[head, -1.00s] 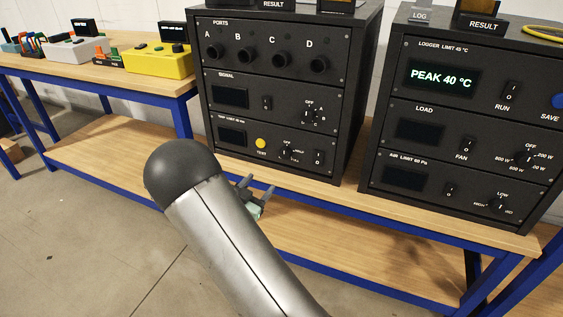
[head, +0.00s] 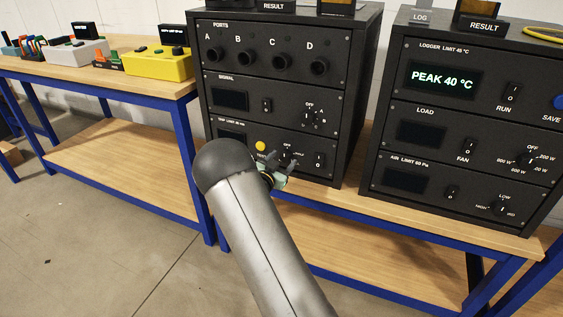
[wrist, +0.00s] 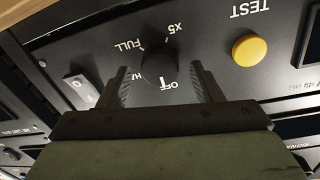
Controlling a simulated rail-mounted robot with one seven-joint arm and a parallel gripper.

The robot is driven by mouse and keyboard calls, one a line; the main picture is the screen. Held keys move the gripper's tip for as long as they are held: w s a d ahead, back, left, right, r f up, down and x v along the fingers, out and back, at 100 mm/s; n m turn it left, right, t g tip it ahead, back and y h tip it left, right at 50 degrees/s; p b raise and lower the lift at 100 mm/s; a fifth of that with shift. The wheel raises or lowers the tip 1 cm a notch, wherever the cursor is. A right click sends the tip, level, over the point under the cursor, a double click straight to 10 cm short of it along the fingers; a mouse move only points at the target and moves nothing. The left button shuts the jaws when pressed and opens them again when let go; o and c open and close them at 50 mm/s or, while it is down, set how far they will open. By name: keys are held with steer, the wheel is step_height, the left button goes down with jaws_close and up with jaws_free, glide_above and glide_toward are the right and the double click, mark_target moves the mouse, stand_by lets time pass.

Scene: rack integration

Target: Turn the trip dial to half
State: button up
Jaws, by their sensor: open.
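The trip dial (wrist: 157,66) is a round black knob on the lowest panel of the left rack. In the wrist view, its labels appear upside down: OFF, a partly hidden HALF, FULL and X5. Its white pointer mark faces OFF. My gripper (wrist: 161,78) is open, with one finger on each side of the dial. Whether the fingers touch the knob cannot be told. In the head view, my gripper (head: 281,170) is at the lower front of this panel, and it and my arm partly cover the dial (head: 287,156).
The yellow TEST button (wrist: 251,49) sits beside the dial, which also has a rocker switch (wrist: 80,88) on its other side. A second rack (head: 465,120) with a lit PEAK 40 °C display stands to the right. A yellow box (head: 158,64) is on the bench at left.

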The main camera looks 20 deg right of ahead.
steer(key=c, duration=1)
steer(key=shift+b, duration=0.3)
steer(key=m+b, duration=0.2)
steer(key=b, duration=0.1)
steer(key=shift+f, duration=0.3)
steer(key=m+b, duration=0.4)
steer(key=b, duration=0.2)
steer(key=shift+s+m, duration=0.1)
steer(key=shift+m, duration=0.3)
steer(key=m+y+b, duration=0.1)
steer(key=m+b, duration=0.3)
steer(key=b, duration=0.2)
steer(key=shift+m+b, duration=0.3)
steer(key=shift+b, duration=0.1)
steer(key=shift+r+m+b, duration=0.15)
steer(key=shift+m+b, duration=0.65)
steer(key=shift+b, duration=0.15)
steer(key=shift+r, duration=0.1)
